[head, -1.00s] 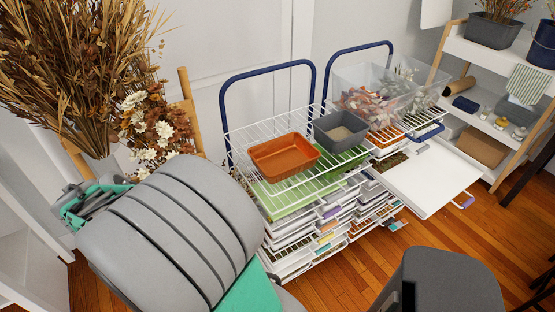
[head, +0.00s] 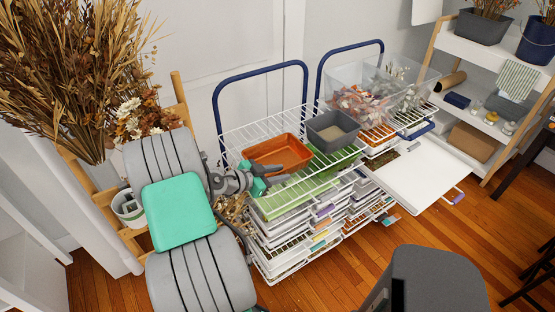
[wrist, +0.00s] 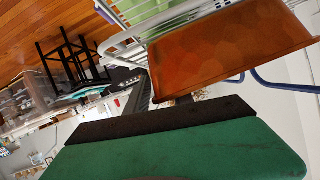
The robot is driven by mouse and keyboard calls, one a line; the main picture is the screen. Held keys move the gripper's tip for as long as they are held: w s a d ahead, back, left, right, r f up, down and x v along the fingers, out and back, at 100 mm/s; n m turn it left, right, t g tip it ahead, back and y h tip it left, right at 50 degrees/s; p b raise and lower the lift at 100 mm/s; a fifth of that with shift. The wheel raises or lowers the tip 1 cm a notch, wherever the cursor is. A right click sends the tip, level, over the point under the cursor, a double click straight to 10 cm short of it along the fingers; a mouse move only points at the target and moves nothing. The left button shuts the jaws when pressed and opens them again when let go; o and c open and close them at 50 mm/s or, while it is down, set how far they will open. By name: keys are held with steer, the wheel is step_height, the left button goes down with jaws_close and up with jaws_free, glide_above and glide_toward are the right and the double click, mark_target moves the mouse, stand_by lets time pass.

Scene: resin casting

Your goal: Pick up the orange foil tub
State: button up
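The orange foil tub (head: 278,152) is a shallow, open, empty-looking tray on the white wire rack. My gripper (head: 270,178) is at the tub's near left side, its teal fingers spread apart with nothing seen between them. In the wrist view the tub (wrist: 225,48) fills the upper right, and one green finger with a dark pad (wrist: 160,120) lies across the bottom, close to the tub with a small gap. The other finger does not show there. My arm hides part of the tub's near left corner in the head view.
A grey tub (head: 332,130) stands directly right of the orange one on the wire rack (head: 236,137). A clear bin (head: 350,80) of dried petals is farther right. A blue handle (head: 262,68) rises behind. Dried flowers (head: 75,70) stand at left.

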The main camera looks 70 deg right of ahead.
steer(key=shift+s+d+f, duration=0.15)
steer(key=shift+s+d, duration=0.1)
steer(key=shift+d, duration=0.05)
steer(key=shift+c, duration=0.6)
jaws_close()
stand_by(0.6)
